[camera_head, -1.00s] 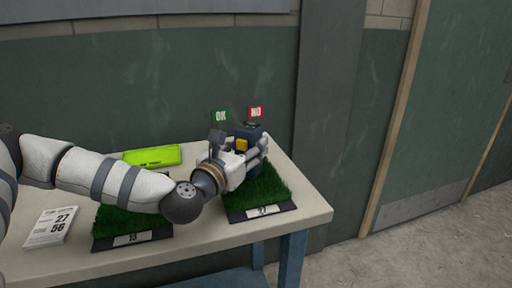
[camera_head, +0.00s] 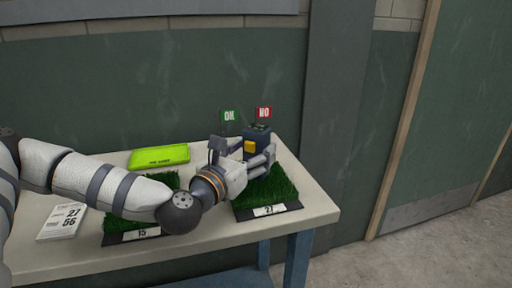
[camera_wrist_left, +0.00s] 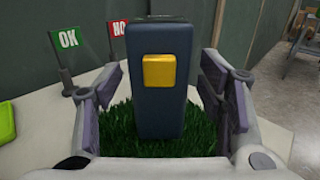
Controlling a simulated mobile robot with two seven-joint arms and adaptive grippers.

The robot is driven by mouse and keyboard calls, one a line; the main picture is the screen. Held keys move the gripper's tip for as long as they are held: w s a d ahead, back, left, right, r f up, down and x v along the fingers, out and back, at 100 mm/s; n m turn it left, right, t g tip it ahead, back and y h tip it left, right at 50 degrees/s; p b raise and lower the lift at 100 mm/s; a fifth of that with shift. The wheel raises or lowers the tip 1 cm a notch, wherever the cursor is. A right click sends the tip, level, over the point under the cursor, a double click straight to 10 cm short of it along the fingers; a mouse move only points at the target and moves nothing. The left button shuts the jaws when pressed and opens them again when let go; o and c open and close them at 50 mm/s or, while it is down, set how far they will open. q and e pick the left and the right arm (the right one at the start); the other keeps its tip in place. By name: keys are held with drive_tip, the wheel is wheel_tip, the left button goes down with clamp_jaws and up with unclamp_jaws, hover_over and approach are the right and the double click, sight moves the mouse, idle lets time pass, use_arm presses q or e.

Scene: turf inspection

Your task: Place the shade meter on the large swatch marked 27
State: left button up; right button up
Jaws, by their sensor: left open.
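The shade meter (camera_head: 258,142) is a dark blue upright block with a yellow button. It stands upright on the green turf of the large swatch marked 27 (camera_head: 268,211), toward its back part. In the left wrist view the meter (camera_wrist_left: 156,105) stands between the spread fingers, with turf (camera_wrist_left: 200,135) around its foot. My left gripper (camera_head: 255,160) is open around the meter, with gaps on both sides in the wrist view (camera_wrist_left: 160,100). My right gripper is not in view.
A swatch marked 15 (camera_head: 140,234) lies left, partly under my left arm. A card reading 27 and 56 (camera_head: 62,219) and a lime-green case (camera_head: 160,156) are on the table (camera_head: 215,238). Green OK (camera_head: 229,116) and red NO (camera_head: 264,113) flags stand behind the meter.

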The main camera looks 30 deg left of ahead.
use_arm(q)
drive_tip(key=s, duration=0.7)
drive_tip(key=shift+d+r, duration=0.1)
drive_tip(key=shift+d, duration=0.15)
drive_tip(key=s+p, duration=0.2)
drive_tip(key=shift+s+d, duration=0.1)
drive_tip(key=shift+s, duration=0.2)
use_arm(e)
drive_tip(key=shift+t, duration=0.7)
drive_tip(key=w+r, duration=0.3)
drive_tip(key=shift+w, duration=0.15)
